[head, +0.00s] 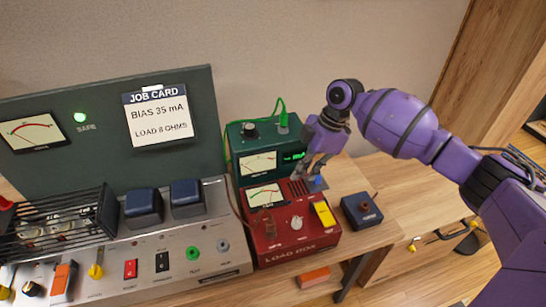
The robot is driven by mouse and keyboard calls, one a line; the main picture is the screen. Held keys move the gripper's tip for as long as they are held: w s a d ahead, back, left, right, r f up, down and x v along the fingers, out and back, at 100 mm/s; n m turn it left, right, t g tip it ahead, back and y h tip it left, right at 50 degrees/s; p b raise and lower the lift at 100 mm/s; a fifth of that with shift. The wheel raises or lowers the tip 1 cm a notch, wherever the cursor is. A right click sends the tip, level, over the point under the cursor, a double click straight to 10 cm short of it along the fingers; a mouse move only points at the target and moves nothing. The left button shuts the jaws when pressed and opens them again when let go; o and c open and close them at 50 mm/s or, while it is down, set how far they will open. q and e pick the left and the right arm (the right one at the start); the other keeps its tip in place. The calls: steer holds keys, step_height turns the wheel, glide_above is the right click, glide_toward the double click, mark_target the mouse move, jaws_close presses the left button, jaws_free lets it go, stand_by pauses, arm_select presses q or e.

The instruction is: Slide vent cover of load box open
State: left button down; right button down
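The red load box (283,238) stands on the wooden bench, with a meter, a knob, a yellow part and its label on it. Dark vent slots (298,188) show on its upper right. A small grey plate with a blue tab (318,181), which looks like the vent cover, lies just right of the slots. My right gripper (312,171) points down at the box's back right corner, with its fingertips right by the blue tab. Whether they touch or grip it I cannot tell. My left gripper is not in view.
A green meter box (257,147) with a green cable stands behind the load box. A small dark blue box (362,211) sits to the right. The grey amplifier panel (180,260) fills the left. Bare bench (372,176) lies at the right.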

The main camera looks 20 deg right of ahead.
mark_target(291, 189)
steer(key=shift+s+d+f, duration=0.1)
steer(key=shift+d, duration=0.25)
